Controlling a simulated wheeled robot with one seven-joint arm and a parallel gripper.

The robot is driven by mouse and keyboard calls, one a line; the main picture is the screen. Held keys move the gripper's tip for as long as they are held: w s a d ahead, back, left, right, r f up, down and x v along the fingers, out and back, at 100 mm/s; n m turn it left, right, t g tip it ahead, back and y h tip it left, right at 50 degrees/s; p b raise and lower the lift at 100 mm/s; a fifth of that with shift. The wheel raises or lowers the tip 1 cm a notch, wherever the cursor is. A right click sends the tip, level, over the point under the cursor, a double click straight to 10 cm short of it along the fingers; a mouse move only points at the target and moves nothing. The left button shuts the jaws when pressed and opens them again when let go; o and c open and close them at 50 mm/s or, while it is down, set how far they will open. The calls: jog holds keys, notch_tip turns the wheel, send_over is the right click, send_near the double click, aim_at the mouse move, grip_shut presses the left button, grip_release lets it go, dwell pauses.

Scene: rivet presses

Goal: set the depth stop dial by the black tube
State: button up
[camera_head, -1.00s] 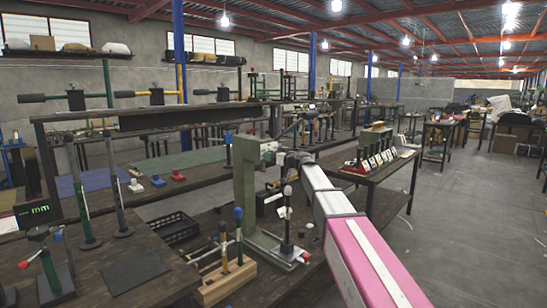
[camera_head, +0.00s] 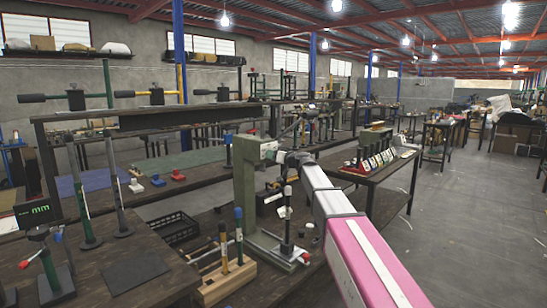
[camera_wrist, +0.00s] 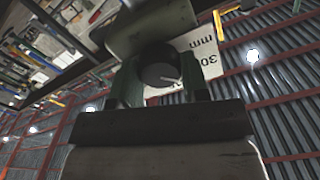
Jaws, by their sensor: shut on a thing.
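The depth stop dial (camera_wrist: 160,67) is a dark round knob with a pale pointer line, seen close in the wrist view. A white plate (camera_wrist: 202,56) lettered with "mm" and an upside-down number sits behind it. My gripper (camera_wrist: 161,82) has one finger on each side of the dial and is shut on it. In the head view my gripper (camera_head: 279,157) reaches the upper part of the green press (camera_head: 245,185), where the dial itself is hidden. A dark upright piece with a pale top (camera_head: 287,222) stands on the press base; I cannot tell whether it is the black tube.
A display marked "mm" (camera_head: 37,210) and a red-handled clamp (camera_head: 47,265) are at left. The floor at right is open.

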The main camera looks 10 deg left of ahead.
jog(key=shift+m, duration=4.3)
jog(key=o, duration=0.9)
jog(key=shift+o, duration=0.2)
jog(key=shift+d, duration=0.1)
jog(key=v, duration=1)
jog(key=shift+s+d, duration=0.25)
jog(key=shift+d, duration=0.05)
jog(key=shift+f, duration=0.1)
